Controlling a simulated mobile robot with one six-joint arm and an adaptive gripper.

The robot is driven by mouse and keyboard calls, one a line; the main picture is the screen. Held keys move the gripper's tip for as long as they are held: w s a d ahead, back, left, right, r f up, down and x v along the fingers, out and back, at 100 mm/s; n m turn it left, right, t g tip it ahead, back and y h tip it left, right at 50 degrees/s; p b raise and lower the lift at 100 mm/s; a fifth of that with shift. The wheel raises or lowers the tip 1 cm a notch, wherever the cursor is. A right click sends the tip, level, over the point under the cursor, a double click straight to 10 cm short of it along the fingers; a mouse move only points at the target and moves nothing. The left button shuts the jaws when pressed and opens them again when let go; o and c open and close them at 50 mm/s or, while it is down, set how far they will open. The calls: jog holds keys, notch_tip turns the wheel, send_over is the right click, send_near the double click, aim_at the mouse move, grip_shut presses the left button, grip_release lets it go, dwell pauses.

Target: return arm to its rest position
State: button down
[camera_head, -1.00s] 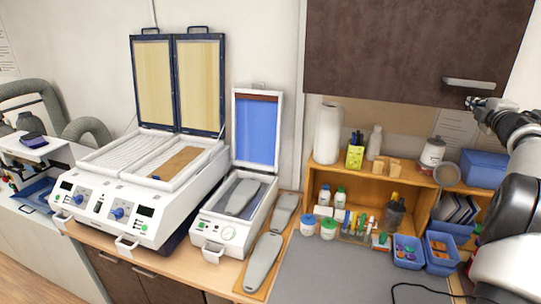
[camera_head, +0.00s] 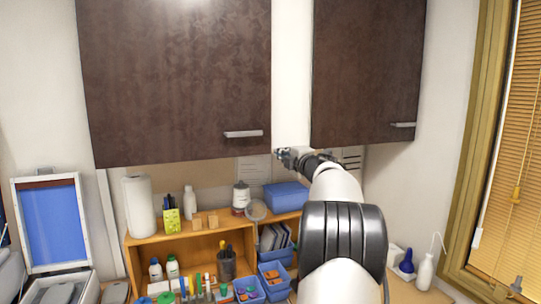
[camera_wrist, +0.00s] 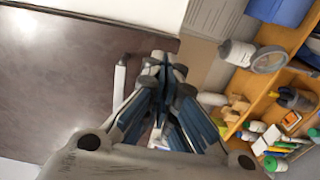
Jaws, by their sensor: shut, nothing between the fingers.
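My gripper (camera_head: 281,154) is at the end of my raised arm, in front of the gap below the dark wall cabinets in the head view. In the wrist view my gripper (camera_wrist: 163,70) has its fingers together with nothing between them. The cabinet door (camera_head: 175,75) and its handle (camera_head: 243,134) are up and to the left of the gripper. The handle also shows in the wrist view (camera_wrist: 119,82), beside the fingers and apparently behind them.
A wooden shelf (camera_head: 190,236) with bottles, a paper roll (camera_head: 139,206) and a blue box (camera_head: 287,197) stands below the gripper. A second cabinet (camera_head: 365,70) is at the right. A press with a blue lid (camera_head: 50,223) is at the far left. A window is at the far right.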

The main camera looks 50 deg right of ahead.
jog(key=w+a+f+m+g+b, duration=0.1)
jog(key=w+a+m+b, duration=0.2)
jog(key=a, duration=0.7)
jog(key=w+a+f+m+g+b, duration=0.1)
jog(key=w+a+f+m+b, duration=0.15)
jog(key=a, duration=0.75)
jog(key=s+a+f+m+g+b, duration=0.1)
jog(key=a+f+m, duration=0.1)
jog(key=a, duration=0.3)
jog(key=s+a+f+m+b, duration=0.1)
jog(key=a+f+b, duration=0.15)
jog(key=a, duration=0.35)
jog(key=s+a+f+m+g+y+b, duration=0.2)
jog(key=s+a+f+g+y, duration=0.3)
jog(key=a+f, duration=0.7)
jog(key=s+a+f+g+y+b, duration=0.1)
jog(key=s+a+f+y+b, duration=0.1)
jog(key=s+a+f, duration=0.7)
jog(key=s+a+f+m+g+y+b, duration=0.1)
jog(key=s+a+f+y+b, duration=0.1)
jog(key=s+a+f, duration=0.8)
jog(key=s+b, duration=0.1)
jog(key=s, duration=0.4)
jog(key=shift+g, duration=0.4)
jog(key=shift+f+m, duration=0.1)
jog(key=shift+m, duration=0.15)
